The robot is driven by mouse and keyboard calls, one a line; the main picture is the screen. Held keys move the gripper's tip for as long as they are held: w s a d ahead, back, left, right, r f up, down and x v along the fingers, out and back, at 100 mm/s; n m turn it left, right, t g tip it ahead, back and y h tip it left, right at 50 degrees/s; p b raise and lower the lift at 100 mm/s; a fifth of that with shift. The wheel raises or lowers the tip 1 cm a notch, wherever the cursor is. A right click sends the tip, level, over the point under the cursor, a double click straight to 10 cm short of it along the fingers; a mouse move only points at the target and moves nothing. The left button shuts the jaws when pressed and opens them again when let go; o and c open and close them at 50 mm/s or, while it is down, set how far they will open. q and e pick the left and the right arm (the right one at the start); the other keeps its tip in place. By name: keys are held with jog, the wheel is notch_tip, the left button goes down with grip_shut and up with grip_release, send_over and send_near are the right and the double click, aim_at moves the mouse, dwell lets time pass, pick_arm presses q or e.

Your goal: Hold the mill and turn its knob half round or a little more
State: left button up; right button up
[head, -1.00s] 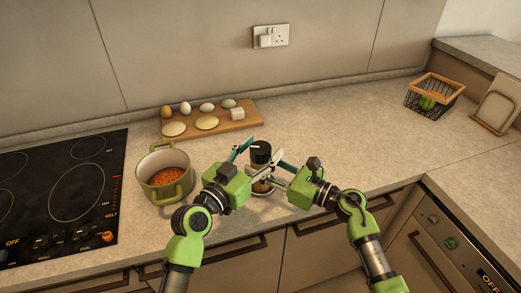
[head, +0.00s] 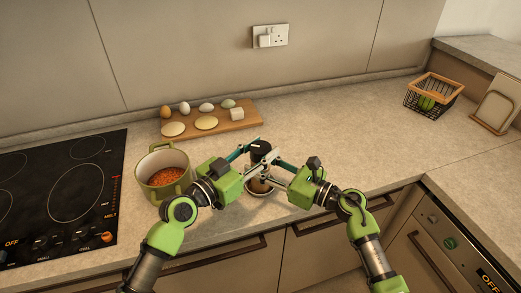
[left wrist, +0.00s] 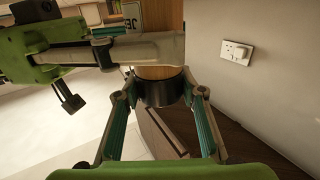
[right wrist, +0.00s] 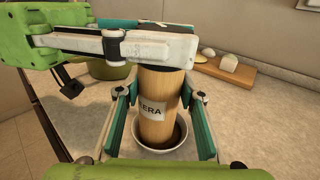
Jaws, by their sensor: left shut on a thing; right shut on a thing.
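The mill has a light wooden body (right wrist: 160,103) with a white label reading ERA, and a dark knob (head: 260,149) on top. It looks upright in the head view. My left gripper (head: 259,146) is shut on the knob, which shows black between its fingers in the left wrist view (left wrist: 160,90). My right gripper (head: 268,163) is shut on the wooden body below, with a finger on either side in the right wrist view. A small white bowl (right wrist: 143,152) with dark contents is under the mill. Whether the mill's foot touches it is unclear.
A green pot (head: 147,165) of orange food stands left, beside the black hob (head: 75,190). A wooden board (head: 190,136) with eggs, pale rounds and a white block lies behind. A wire basket (head: 432,97) stands far right. The counter right of my grippers is clear.

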pick_arm(q)
jog(key=shift+f+m+g+h, duration=0.15)
jog(key=shift+m+g+h, duration=0.75)
jog(key=shift+g, duration=0.2)
jog(key=shift+a+m+g+h, duration=0.1)
jog(key=shift+m+g+h, duration=0.7)
jog(key=shift+g, duration=0.2)
jog(key=m+g+h, duration=0.1)
jog(key=m+g, duration=0.1)
jog(key=g, duration=0.1)
jog(key=m+g+h, duration=0.1)
jog(key=m+g, duration=0.1)
jog(key=g, duration=0.1)
jog(key=shift+w, duration=0.1)
jog(key=shift+m+g, duration=1)
jog(key=shift+g, duration=0.5)
jog(key=shift+w+g, duration=0.1)
jog(key=shift+g, duration=0.2)
jog(key=shift+w+a+m+g, duration=0.1)
jog(key=shift+m+g, duration=0.4)
jog(key=shift+s+m+g, duration=0.25)
jog(key=shift+m+g, duration=0.15)
jog(key=shift+g, duration=0.2)
jog(key=o, duration=1.1)
